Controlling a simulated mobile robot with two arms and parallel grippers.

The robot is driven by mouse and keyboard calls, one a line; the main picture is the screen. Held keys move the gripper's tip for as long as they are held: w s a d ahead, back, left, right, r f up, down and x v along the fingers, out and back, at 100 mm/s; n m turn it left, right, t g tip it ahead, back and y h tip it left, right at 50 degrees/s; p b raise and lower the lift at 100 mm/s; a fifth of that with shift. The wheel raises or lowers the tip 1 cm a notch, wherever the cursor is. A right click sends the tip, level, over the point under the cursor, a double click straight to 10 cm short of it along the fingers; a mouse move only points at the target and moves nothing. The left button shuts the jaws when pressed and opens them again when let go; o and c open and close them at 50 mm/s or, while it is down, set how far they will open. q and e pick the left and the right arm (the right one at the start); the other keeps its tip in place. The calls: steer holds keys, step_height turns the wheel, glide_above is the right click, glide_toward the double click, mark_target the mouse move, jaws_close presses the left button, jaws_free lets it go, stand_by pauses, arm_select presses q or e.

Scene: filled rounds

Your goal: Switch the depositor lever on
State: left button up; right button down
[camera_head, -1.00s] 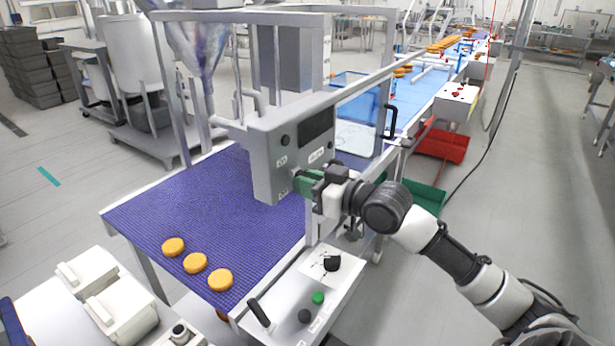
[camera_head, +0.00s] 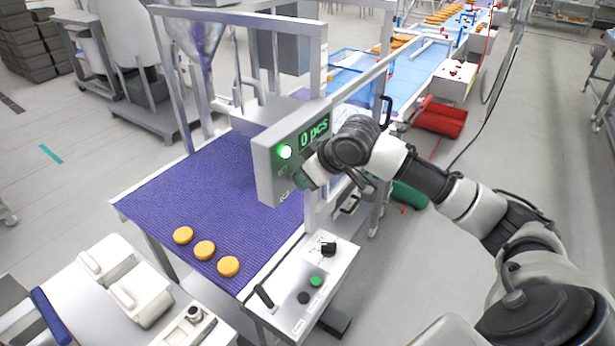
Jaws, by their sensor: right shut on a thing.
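The depositor's grey control box (camera_head: 265,170) stands over the purple belt. My left gripper is not in view.
Three orange rounds (camera_head: 204,250) lie on the purple belt (camera_head: 225,190). A front panel (camera_head: 305,285) carries a black-handled lever, a knob and buttons. White containers (camera_head: 140,294) stand at lower left. Red bins (camera_head: 441,117) and open floor lie to the right.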

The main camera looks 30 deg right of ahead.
steer(key=shift+w+r+g+h, duration=0.15)
steer(key=shift+r+g+h, duration=0.15)
steer(key=shift+g, duration=0.4)
steer(key=c, duration=1)
jaws_free()
steer(key=shift+w+a+f, duration=0.1)
steer(key=shift+c, duration=0.2)
steer(key=b+v, duration=0.3)
steer(key=v, duration=0.8)
steer(key=shift+w, duration=0.2)
